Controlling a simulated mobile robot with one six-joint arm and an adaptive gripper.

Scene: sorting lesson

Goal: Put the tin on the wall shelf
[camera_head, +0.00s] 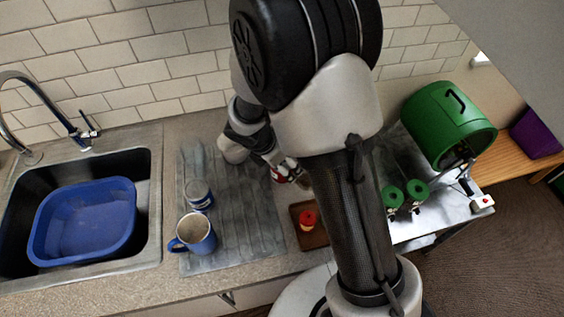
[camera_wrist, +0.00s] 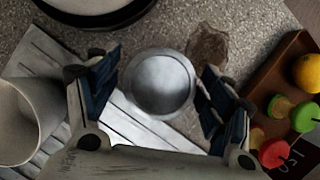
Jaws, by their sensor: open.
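The tin (camera_wrist: 162,82), with a round grey metal top, stands between the spread fingers of my gripper (camera_wrist: 162,100) in the wrist view. Gaps show between the tin and both fingers. In the head view my gripper (camera_head: 283,172) is low over the counter at the drainboard's right edge. I cannot make out a wall shelf for certain in either view.
A blue mug (camera_head: 193,234) and a small round container (camera_head: 199,195) stand on the drainboard (camera_head: 243,225). A brown tray (camera_wrist: 264,92) with fruit-like pieces lies right of my gripper. A sink with a blue basin (camera_head: 83,218) is left; a green drum (camera_head: 447,124) is right.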

